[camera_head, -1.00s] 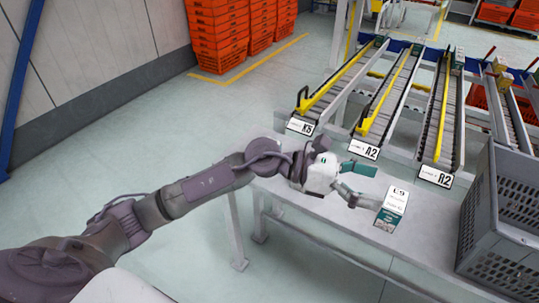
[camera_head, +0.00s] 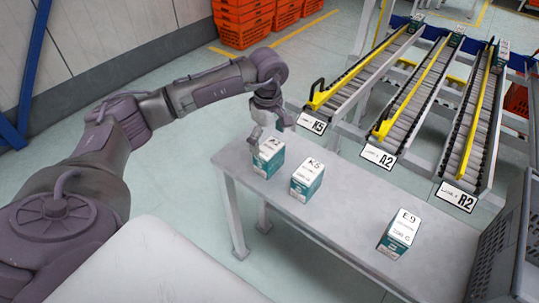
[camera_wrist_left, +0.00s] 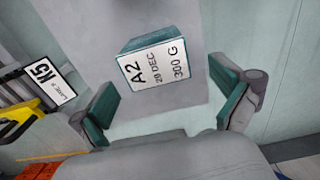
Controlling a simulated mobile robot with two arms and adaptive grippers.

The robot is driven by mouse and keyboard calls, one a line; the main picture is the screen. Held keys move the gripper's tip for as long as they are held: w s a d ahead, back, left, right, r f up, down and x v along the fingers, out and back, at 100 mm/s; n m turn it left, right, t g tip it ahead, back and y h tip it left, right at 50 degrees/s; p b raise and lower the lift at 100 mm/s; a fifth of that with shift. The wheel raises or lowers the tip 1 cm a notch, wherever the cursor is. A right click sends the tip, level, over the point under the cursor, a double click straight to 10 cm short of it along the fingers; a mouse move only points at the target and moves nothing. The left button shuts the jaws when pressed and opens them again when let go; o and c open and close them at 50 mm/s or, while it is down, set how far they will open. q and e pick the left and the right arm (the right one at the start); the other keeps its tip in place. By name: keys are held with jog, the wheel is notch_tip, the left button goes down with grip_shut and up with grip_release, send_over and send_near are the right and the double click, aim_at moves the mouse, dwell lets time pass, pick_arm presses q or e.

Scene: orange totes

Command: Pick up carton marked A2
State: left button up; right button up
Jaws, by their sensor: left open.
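The carton marked A2 (camera_head: 268,158) is a white-topped teal box standing at the left end of the grey table. It shows in the left wrist view (camera_wrist_left: 156,65) with "A2", "20 DEC" and "300 G" on its top. My left gripper (camera_head: 270,132) is above this carton at the table's left end, pointing down. In the left wrist view the two teal finger pads are wide apart, with nothing between them. The carton's label lies ahead of the fingertips, apart from both. My right gripper is not in view.
A carton marked K5 (camera_head: 307,181) stands close to the right of the A2 carton. A carton marked E9 (camera_head: 398,234) is farther right on the table (camera_head: 345,215). A grey crate (camera_head: 500,245) is at the right edge. Roller lanes with signs K5, A2 (camera_head: 378,157) and R2 lie behind.

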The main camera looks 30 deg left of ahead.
aim_at(269, 148)
pick_arm(q)
jog(key=shift+w+f, duration=0.15)
jog(key=shift+f, duration=0.65)
jog(key=shift+w+f, duration=0.1)
jog(key=shift+f, duration=0.25)
jog(key=shift+f+p, duration=0.4)
jog(key=shift+f, duration=0.15)
notch_tip(269, 148, down, 4)
jog(key=shift+w+r+p, duration=0.1)
jog(key=shift+r+p, duration=0.1)
jog(key=shift+p, duration=0.35)
jog(key=shift+f, duration=0.3)
jog(key=shift+c, duration=0.2)
jog(key=c, duration=1.1)
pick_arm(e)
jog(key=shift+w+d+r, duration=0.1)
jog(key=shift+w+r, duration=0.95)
